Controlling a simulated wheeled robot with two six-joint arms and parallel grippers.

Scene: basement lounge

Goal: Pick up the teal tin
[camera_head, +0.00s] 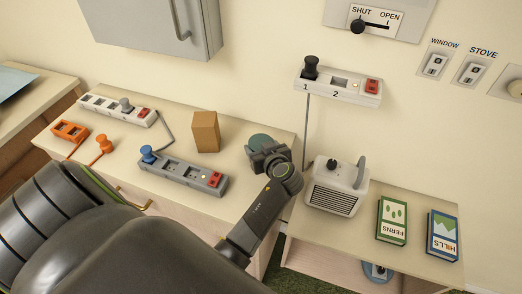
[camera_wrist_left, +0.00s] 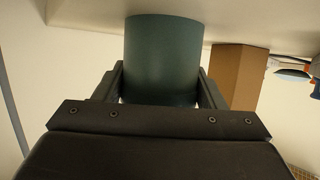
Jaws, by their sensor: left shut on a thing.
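The teal tin (camera_wrist_left: 163,60) is a plain cylinder and sits between the two fingers of my left gripper (camera_wrist_left: 162,90) in the left wrist view. In the head view the tin (camera_head: 259,139) shows as a teal round top behind my left gripper (camera_head: 268,152), at the right end of the cabinet top. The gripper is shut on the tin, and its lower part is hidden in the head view. I cannot tell whether the tin touches the cabinet top. My right gripper is not in view.
A brown box (camera_head: 206,132) stands left of the tin. A grey power strip (camera_head: 183,174) lies in front, with a white strip (camera_head: 117,109) and orange plugs further left. A small white heater (camera_head: 337,188) stands on the lower table to the right, with two books (camera_head: 392,220) beyond.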

